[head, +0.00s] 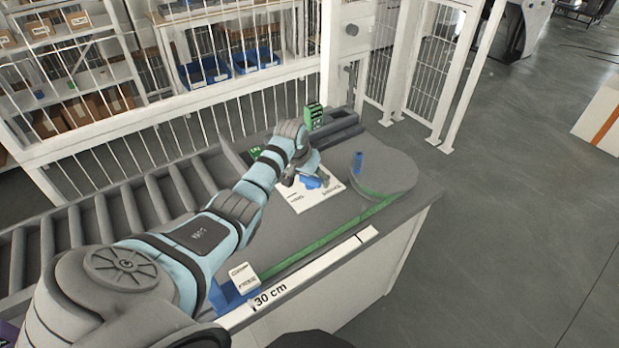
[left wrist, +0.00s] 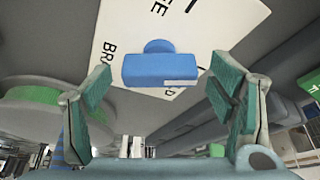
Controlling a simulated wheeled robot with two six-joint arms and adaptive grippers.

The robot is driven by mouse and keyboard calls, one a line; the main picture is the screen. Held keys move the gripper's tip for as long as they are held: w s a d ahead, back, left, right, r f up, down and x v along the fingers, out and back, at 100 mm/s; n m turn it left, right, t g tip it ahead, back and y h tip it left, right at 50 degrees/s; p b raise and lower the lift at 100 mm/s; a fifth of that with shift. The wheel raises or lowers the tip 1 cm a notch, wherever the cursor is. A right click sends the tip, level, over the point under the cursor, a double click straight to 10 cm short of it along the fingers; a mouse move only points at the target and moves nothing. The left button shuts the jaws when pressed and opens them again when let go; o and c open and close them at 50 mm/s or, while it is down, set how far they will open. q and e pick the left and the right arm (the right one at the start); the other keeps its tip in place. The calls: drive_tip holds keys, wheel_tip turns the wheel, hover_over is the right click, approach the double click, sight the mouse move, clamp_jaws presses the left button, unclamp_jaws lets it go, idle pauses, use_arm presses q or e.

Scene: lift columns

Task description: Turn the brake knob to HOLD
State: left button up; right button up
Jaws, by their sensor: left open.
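The brake knob is a blue piece with a bar-shaped grip (head: 313,184) on a white label plate (head: 298,203) set on the grey bench. In the left wrist view the knob (left wrist: 160,70) carries a white mark near the right end of its bar, and the plate (left wrist: 112,28) shows partly cut-off black lettering. My left gripper (head: 304,174) is over the plate, close to the knob and partly covering it. In its wrist view its two green-padded fingers (left wrist: 160,82) are spread on either side of the knob, with gaps at both sides. The HOLD wording is not readable. My right gripper is not in view.
A blue clamp with a white label (head: 244,278) stands at the bench's front edge beside a "30 cm" strip (head: 300,282). A round grey disc (head: 385,172) with a blue peg (head: 357,162) lies right of the plate. A green device (head: 314,116) stands behind. Rollers (head: 125,205) run left.

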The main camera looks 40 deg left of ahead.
use_arm(q)
drive_tip(key=shift+c, duration=0.2)
drive_tip(key=c, duration=1.1)
drive_tip(key=shift+r+m+h+p, duration=0.25)
drive_tip(key=shift+m+p, duration=0.2)
drive_tip(key=shift+m, duration=0.35)
drive_tip(key=shift+a+f+m+h, duration=0.1)
drive_tip(key=shift+f+m+h, duration=0.2)
drive_tip(key=shift+m, duration=0.4)
drive_tip(key=shift+w+a+f+m+h+b, duration=0.1)
drive_tip(key=shift+m+h+b, duration=0.25)
drive_tip(key=shift+m+b, duration=0.35)
drive_tip(key=shift+m, duration=0.5)
drive_tip(key=shift+r, duration=0.2)
drive_tip(key=o, duration=1.1)
